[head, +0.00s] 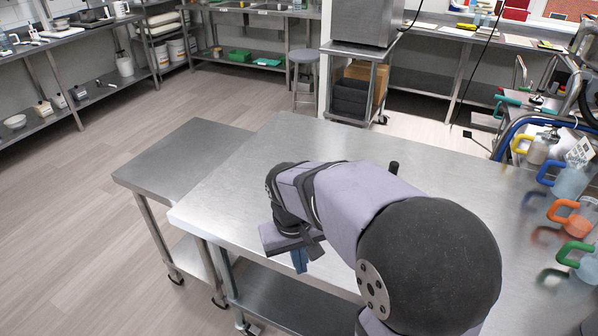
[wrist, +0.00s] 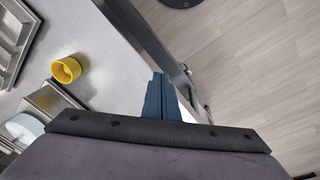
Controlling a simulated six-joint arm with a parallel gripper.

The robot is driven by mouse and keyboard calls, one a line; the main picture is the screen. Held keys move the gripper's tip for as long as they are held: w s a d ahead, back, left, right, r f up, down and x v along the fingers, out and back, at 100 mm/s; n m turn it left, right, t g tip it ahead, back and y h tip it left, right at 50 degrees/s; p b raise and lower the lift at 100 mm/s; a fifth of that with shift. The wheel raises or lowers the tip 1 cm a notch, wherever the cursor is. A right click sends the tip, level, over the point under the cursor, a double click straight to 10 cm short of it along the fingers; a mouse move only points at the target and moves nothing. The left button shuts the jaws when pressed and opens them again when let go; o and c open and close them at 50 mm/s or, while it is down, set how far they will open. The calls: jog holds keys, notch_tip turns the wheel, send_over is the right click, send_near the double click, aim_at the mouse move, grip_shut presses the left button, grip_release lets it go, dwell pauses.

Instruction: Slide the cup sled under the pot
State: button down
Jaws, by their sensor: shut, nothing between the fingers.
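My gripper shows in the head view (head: 300,262), low at the table's front left edge, and in the wrist view (wrist: 160,95). Its blue fingers are shut together and empty. In the wrist view a small yellow cup-like piece (wrist: 66,70) sits on the pale surface, left of and apart from the fingers. A grey metal piece (wrist: 52,98) lies below it, partly cut off by my gripper body; I cannot tell if it is the cup sled. A pale blue-white round thing (wrist: 24,127) is at the left edge. I cannot make out the pot in either view.
The steel table (head: 250,170) is bare left of my arm; a lower side table (head: 180,155) adjoins it. Jugs with yellow, blue (head: 568,180), orange (head: 580,215) and green handles stand along the right edge. A compartmented metal tray (wrist: 14,40) is at the wrist view's upper left.

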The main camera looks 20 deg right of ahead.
jog(key=w+r+m+h+p, duration=0.2)
jog(key=w+r+p, duration=0.2)
jog(key=w, duration=0.9)
jog(key=w+a+r+m+t+h+p, duration=0.1)
jog(key=w+r, duration=0.5)
jog(key=w, duration=0.6)
jog(key=m+h+p, duration=0.1)
jog(key=h+p, duration=0.1)
jog(key=p, duration=0.1)
jog(key=shift+w+r+m+t+h, duration=0.3)
jog(key=shift+w+r, duration=0.05)
jog(key=shift+w, duration=0.05)
jog(key=p+x, duration=0.4)
jog(key=x, duration=0.5)
jog(key=shift+d+f, duration=0.15)
jog(key=shift+d, duration=0.1)
jog(key=d+p, duration=0.2)
jog(key=shift+s+d, duration=0.4)
jog(key=shift+s+d+f+p, duration=0.1)
jog(key=shift+d+f+p, duration=0.2)
jog(key=shift+d, duration=0.2)
jog(key=shift+s+d, duration=0.1)
